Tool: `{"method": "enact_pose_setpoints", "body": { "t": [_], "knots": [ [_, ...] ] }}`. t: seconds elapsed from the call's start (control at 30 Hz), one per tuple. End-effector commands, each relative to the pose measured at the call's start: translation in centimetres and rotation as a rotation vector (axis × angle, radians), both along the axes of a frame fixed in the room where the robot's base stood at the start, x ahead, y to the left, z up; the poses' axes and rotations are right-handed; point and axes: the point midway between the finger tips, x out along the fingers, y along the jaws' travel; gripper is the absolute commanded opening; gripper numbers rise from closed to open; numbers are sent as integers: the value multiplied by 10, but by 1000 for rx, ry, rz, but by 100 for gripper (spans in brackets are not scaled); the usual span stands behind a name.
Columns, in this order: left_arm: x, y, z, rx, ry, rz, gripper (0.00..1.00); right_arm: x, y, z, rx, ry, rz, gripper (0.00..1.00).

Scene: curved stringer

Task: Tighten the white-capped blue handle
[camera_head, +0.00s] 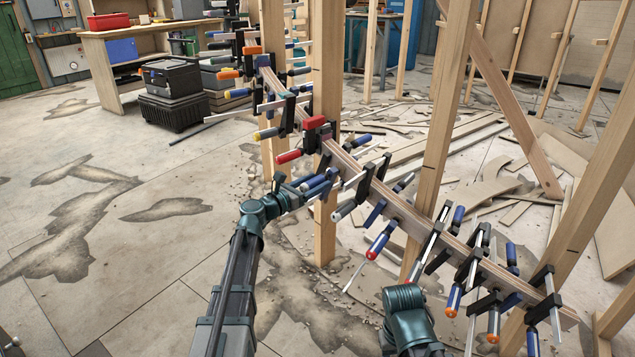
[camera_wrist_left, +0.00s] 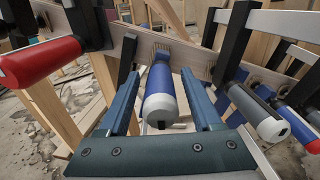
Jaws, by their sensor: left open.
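The white-capped blue handle (camera_wrist_left: 160,88) is in the middle of the left wrist view, its white end toward the camera. My left gripper (camera_wrist_left: 159,108) is open, with one dark teal finger on each side of the handle. Gaps show between the fingers and the handle, so I see no grip on it. There the handle between the fingers is hard to single out. My right arm enters at the bottom; its gripper does not show.
Many clamps line the stringer. In the left wrist view a red handle (camera_wrist_left: 40,62) is at left and a grey, white-capped handle (camera_wrist_left: 262,115) at right. Upright posts (camera_head: 325,120) stand close by. Boards (camera_head: 480,195) litter the floor at right; open floor is at left.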

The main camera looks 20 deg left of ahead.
Motion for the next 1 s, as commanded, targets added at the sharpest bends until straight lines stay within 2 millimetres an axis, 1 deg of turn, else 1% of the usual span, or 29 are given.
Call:
{"method": "enact_pose_setpoints", "body": {
  "t": [0.03,0.13,0.43,0.47,0.6,0.67,0.7,0.77,0.8,0.83,1.0],
  "knots": [
    [5,-2,0,0,0,-1,66,0,0,0,0,0,0,50],
    [8,-5,0,0,0,-1,66,0,0,0,0,0,0,50],
    [9,-6,0,0,0,-1,66,0,0,0,0,0,0,50],
    [9,-6,0,0,0,-1,64,0,0,0,0,0,0,50],
    [9,-5,0,0,0,-1,39,0,0,0,0,0,0,50],
    [9,-5,0,0,0,-1,28,0,0,0,0,0,0,50],
    [9,-5,0,0,0,-1,21,0,0,0,0,0,0,50],
    [9,-5,0,0,0,-1,10,0,0,0,0,0,0,50],
    [9,-5,0,0,0,-1,3,0,0,0,0,0,0,50],
    [9,-5,0,0,0,-1,0,0,0,0,0,0,0,50],
    [8,-5,0,1,0,-1,0,0,0,0,0,0,0,50]
  ]
}}
